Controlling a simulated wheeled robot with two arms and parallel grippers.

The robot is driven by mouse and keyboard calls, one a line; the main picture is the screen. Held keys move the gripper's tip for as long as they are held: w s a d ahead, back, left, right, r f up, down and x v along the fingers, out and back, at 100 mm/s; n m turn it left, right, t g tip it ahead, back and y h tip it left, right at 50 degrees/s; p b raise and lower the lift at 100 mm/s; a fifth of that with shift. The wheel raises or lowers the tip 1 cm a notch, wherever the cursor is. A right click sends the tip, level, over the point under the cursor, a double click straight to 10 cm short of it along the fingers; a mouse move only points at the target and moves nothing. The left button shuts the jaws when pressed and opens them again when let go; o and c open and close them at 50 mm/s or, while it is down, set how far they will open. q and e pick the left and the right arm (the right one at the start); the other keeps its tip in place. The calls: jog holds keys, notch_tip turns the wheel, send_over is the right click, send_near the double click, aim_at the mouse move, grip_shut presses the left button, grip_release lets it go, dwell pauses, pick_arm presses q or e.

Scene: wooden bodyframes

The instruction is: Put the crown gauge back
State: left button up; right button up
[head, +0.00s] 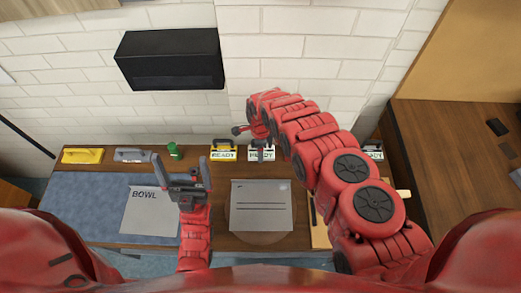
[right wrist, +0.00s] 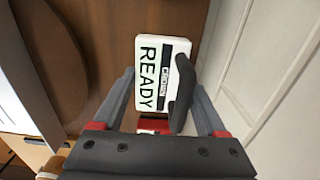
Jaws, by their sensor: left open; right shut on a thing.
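My left gripper (head: 182,165) is open and empty above the blue mat, beside the BOWL sheet.
Along the table's back stand a yellow block (head: 82,156), a grey one (head: 130,156), a green item (head: 174,151), and a yellow-and-white READY block (head: 223,155). Another READY block (head: 373,153) is right of my arm. A grey sheet (head: 261,205) lies mid-table. The wall is close behind.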

jog(key=shift+f, duration=0.25)
jog(key=o, duration=1.6)
jog(key=shift+r, duration=0.1)
jog(key=shift+c, duration=0.2)
jog(key=shift+r, duration=0.25)
notch_tip(320, 180, up, 8)
jog(key=b, duration=0.3)
notch_tip(320, 180, up, 4)
jog(key=shift+f+p, duration=0.1)
jog(key=shift+p, duration=0.4)
jog(key=shift+s, duration=0.1)
